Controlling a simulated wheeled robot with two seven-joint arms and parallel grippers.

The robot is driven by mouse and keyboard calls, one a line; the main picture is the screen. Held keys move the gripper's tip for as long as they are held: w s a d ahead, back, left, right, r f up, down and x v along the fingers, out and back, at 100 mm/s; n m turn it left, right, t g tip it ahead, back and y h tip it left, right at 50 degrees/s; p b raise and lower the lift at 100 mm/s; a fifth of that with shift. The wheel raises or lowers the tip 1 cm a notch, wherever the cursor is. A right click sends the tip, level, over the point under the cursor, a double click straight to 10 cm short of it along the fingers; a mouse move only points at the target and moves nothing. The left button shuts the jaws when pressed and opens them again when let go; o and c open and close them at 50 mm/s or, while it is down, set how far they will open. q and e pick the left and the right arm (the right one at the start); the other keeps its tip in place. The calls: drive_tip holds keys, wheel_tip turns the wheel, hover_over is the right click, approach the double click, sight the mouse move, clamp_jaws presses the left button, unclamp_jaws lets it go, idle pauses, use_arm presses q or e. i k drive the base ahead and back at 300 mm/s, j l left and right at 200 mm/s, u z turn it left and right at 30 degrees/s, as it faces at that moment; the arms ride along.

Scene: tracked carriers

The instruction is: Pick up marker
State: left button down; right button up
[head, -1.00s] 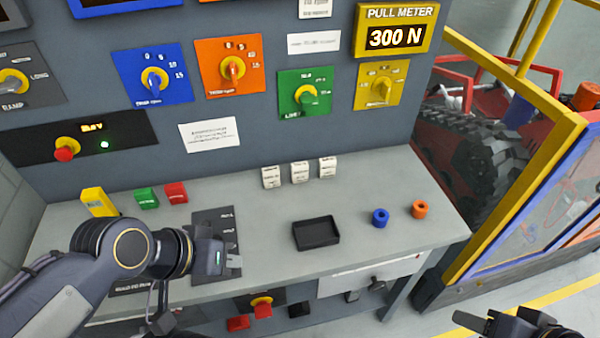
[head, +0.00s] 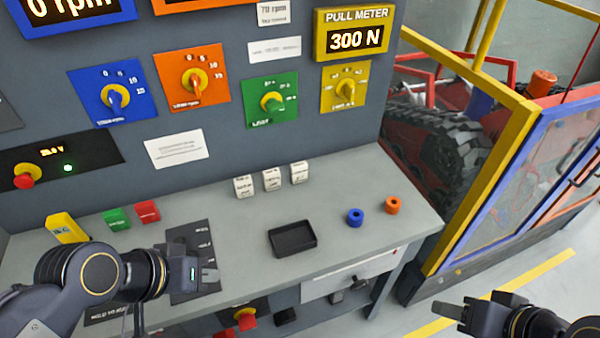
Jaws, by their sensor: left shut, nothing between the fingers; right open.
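No object is clearly readable as a marker, so I cannot tell which is meant. My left gripper (head: 212,275) is shut and empty over the bench's left part, by a dark labelled plate (head: 188,240). My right gripper (head: 476,304) is open and empty at the lower right, in front of the bench's right end.
A shallow black tray (head: 292,239) lies mid-bench. Behind rises a grey panel with knobs and a yellow pull meter (head: 353,35). A yellow-framed barrier (head: 470,180) and a large tyre (head: 430,150) stand to the right. Bare bench lies around the tray.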

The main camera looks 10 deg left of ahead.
sight(271, 178)
drive_tip(key=i+u, duration=0.1)
drive_tip(key=u, duration=0.4)
drive_tip(key=i+u, duration=0.15)
drive_tip(key=u, duration=0.35)
drive_tip(key=i+u, duration=0.1)
drive_tip(key=u, duration=0.4)
